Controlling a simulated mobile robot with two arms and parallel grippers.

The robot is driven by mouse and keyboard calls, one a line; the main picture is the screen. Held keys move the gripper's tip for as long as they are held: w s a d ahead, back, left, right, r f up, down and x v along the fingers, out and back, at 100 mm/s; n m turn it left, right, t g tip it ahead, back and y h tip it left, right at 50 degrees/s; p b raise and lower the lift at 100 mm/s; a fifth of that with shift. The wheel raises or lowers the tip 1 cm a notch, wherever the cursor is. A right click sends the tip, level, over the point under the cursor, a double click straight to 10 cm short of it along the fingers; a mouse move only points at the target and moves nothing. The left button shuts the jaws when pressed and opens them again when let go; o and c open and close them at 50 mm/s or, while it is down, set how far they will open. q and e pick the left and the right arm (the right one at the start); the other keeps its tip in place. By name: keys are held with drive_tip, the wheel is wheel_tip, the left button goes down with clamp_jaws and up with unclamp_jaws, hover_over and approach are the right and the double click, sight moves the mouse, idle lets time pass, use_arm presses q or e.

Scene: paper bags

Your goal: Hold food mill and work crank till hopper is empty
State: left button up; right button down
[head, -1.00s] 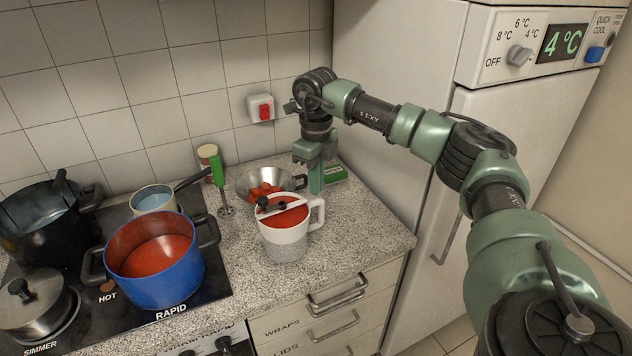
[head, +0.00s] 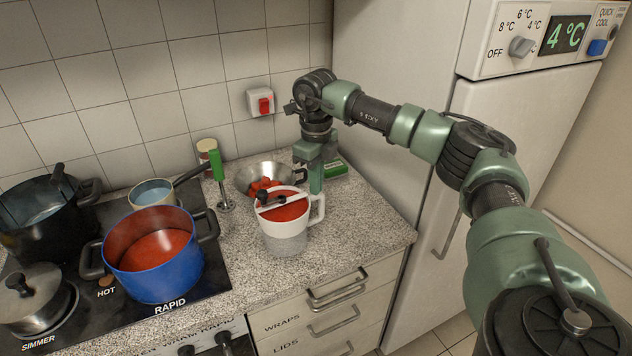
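The food mill (head: 285,225) is a white, jug-like vessel with a grey lower part and a handle on its right side. It stands upright on the counter with red pulp in its top. A pale bar with a dark crank knob (head: 263,197) lies across the opening, the knob towards the left. My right gripper (head: 316,183) points down just behind the mill's handle, near the metal bowl. Only one green finger shows clearly, and I cannot tell whether it touches the handle or how far it is open. My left gripper is out of view.
A metal bowl of red pieces (head: 285,172) stands behind the mill. A blue pot of red sauce (head: 165,280) is on the hob. Counter right of the mill is clear.

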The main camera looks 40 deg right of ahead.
drive_tip(key=shift+f, duration=0.3)
wheel_tip(320, 180, up, 10)
drive_tip(key=w+d+m+t+p, duration=0.2)
drive_tip(key=m+t+p, duration=0.1)
drive_tip(key=m+p, duration=0.3)
drive_tip(key=b, duration=0.3)
hover_over(319, 197)
wheel_tip(319, 197, down, 4)
drive_tip(key=shift+f+h+b, duration=0.4)
drive_tip(key=shift+f, duration=0.15)
drive_tip(key=shift+f+b, duration=1.7)
drive_tip(key=shift+f, duration=0.8)
idle(1.3)
drive_tip(key=w+r+p, duration=0.3)
drive_tip(key=r+p, duration=0.4)
drive_tip(key=r, duration=0.4)
wheel_tip(319, 197, down, 6)
drive_tip(key=b, duration=0.5)
drive_tip(key=shift+w+d, duration=0.25)
